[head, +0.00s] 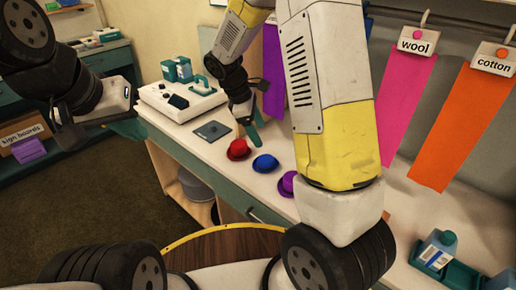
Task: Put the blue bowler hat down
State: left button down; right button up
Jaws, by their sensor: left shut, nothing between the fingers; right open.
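The blue bowler hat (265,164) rests on the pale counter, between a red bowler hat (238,150) and a purple bowler hat (287,184). The purple hat is partly hidden by my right arm. My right gripper (248,132) is open and points down just behind the red and blue hats, with no hat between its fingers. Whether it touches the red hat is hard to tell. My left gripper (125,128) is shut and empty, well to the left of the hats.
On the counter (185,133) are a flat grey pad (212,130) and a white device (182,100). Pink (406,105) and orange (463,125) cloths hang at right under "wool" and "cotton" tags. A teal tray (460,270) with bottles sits lower right.

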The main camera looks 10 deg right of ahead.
aim_at(266, 158)
jog(key=w+d+f+n, duration=0.1)
jog(key=f, duration=0.3)
jog(key=w+d+f+n+h, duration=0.1)
jog(key=f, duration=0.4)
jog(key=w+d+f+n+h, duration=0.1)
jog(key=f+n, duration=0.1)
jog(key=f, duration=0.3)
jog(key=shift+w+f, duration=0.2)
jog(key=c, duration=1.5)
jog(key=shift+r, duration=0.1)
